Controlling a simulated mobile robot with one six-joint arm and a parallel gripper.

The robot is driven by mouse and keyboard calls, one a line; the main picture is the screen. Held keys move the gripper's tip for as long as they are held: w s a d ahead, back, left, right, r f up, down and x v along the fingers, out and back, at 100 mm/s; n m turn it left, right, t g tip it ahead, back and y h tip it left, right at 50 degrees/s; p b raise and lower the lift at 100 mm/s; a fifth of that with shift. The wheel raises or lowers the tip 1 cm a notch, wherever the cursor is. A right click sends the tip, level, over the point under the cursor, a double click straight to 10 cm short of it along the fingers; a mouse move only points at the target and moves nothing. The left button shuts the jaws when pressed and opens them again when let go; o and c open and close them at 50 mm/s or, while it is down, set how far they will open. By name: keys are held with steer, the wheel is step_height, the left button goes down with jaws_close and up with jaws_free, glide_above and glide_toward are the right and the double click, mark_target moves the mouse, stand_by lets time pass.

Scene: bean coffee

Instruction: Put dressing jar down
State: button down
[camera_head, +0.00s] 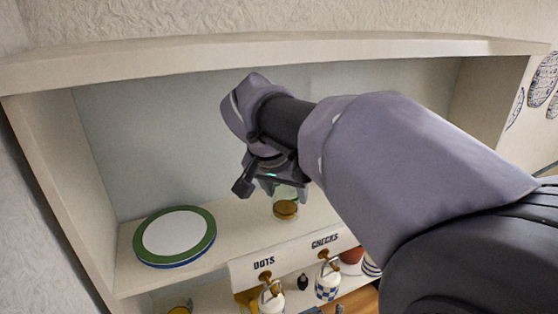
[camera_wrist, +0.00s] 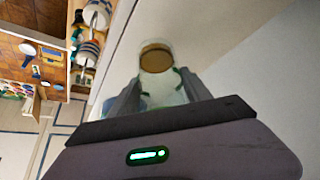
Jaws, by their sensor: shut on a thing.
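The dressing jar (camera_head: 286,208) is clear glass with amber-brown contents at its bottom. My gripper (camera_head: 284,188) is shut on the jar from above, and the jar hangs below the fingers over the pale upper shelf (camera_head: 238,222). In the wrist view the jar (camera_wrist: 157,58) shows between the two fingers of my gripper (camera_wrist: 160,88), its brown end pointing away from me. I cannot tell whether its base touches the shelf. The fingers and wrist hide the jar's upper part in the head view.
A stack of green-rimmed and blue-rimmed plates (camera_head: 175,236) lies on the shelf at left. Panels marked "DOTS" (camera_head: 264,262) and "CHECKS" (camera_head: 325,241) stand along the front edge. Below are patterned ceramic vessels (camera_head: 327,284). The shelf between plates and jar is clear.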

steer(key=shift+w+d+r, duration=0.1)
steer(key=shift+w+d, duration=0.15)
steer(key=shift+w, duration=0.4)
steer(key=shift+w+d+f, duration=0.1)
steer(key=shift+w+f, duration=0.15)
steer(key=shift+f, duration=0.4)
steer(key=shift+s+f, duration=0.15)
steer(key=shift+s, duration=0.05)
steer(key=shift+w+f, duration=0.1)
steer(key=shift+f, duration=0.05)
steer(key=shift+c, duration=2.4)
jaws_free()
